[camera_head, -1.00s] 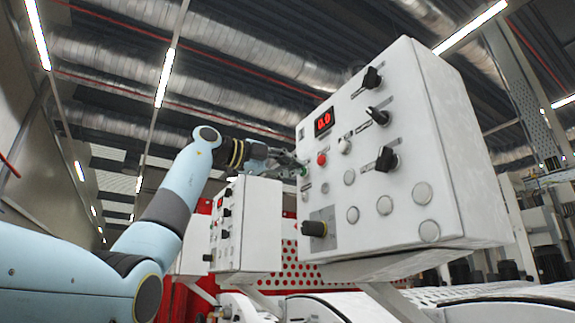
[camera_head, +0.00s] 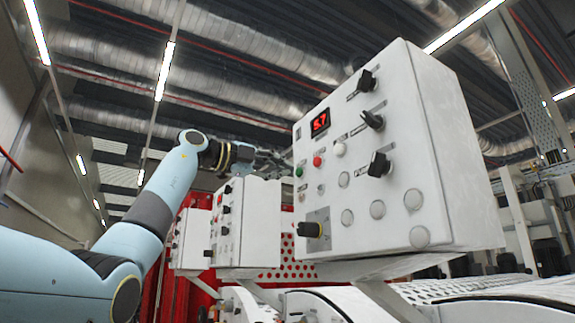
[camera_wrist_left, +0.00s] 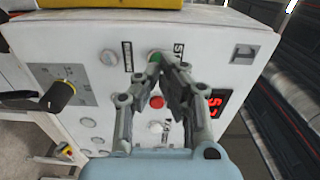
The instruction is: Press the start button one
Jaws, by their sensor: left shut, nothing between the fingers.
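The start button one is a small green button (camera_head: 299,171) at the upper left of the front white control panel (camera_head: 385,225). In the left wrist view the green button (camera_wrist_left: 155,58) is partly hidden behind my fingertips. The red display (camera_head: 320,122) reads about 5.7. My right gripper is not in view.
A red button (camera_head: 317,160) and a white button (camera_head: 339,149) sit beside the green one. Black knobs (camera_head: 379,164) stick out of the panel, with a black-and-yellow knob (camera_head: 309,230) low on the left. A second, smaller panel (camera_head: 248,222) stands behind on the left.

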